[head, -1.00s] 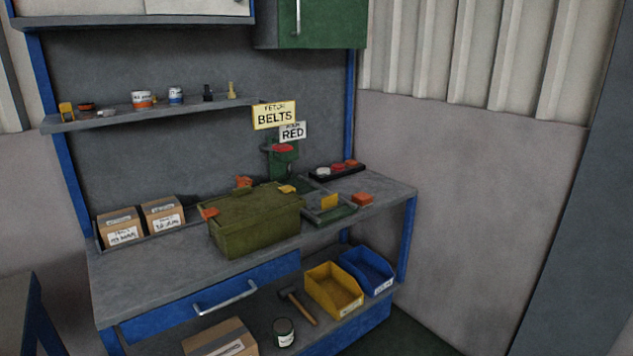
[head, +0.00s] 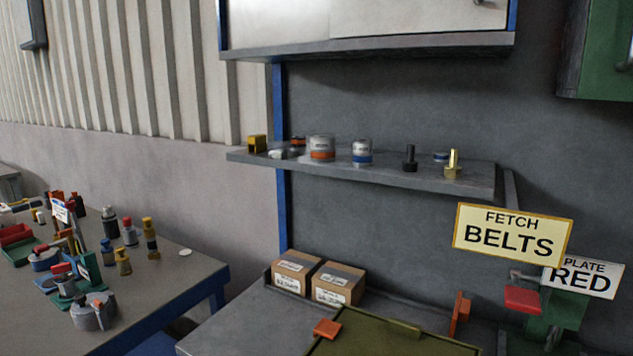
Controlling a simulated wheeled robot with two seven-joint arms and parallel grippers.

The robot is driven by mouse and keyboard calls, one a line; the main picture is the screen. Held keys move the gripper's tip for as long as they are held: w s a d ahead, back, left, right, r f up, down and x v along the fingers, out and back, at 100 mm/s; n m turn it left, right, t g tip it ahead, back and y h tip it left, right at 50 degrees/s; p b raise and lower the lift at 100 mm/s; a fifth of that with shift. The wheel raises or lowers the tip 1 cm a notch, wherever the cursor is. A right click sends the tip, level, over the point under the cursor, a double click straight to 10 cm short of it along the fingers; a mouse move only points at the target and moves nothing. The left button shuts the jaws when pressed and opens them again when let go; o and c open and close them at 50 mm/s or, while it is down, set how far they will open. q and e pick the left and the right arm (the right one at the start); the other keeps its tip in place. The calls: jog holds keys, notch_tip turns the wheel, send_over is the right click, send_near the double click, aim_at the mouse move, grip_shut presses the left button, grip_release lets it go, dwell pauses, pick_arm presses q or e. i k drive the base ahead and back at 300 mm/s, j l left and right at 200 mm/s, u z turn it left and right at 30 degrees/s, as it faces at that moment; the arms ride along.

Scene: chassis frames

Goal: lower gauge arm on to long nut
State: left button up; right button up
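Neither gripper is in view. At the left, a grey table (head: 150,300) carries several small devices with red and orange parts, one of them a round grey one (head: 93,312) near the front edge. I cannot tell which, if any, is the gauge arm. Several small upright pieces stand behind them, including a brass-coloured one (head: 123,262) and a dark one with a yellow top (head: 150,236). I cannot make out for sure which piece is the long nut. At the right, a green device with a red pad (head: 523,299) is partly cut off by the frame.
A wall shelf (head: 470,180) holds tins, a black bolt-like piece (head: 410,158) and a brass one (head: 453,165). Two cardboard boxes (head: 296,272) and a green case (head: 385,335) sit on the bench. A yellow BELTS sign (head: 513,234) and a white RED sign (head: 583,277) stand at right.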

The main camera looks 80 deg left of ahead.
aim_at(70, 204)
jog(key=i+u, duration=0.15)
jog(key=u, duration=2.2)
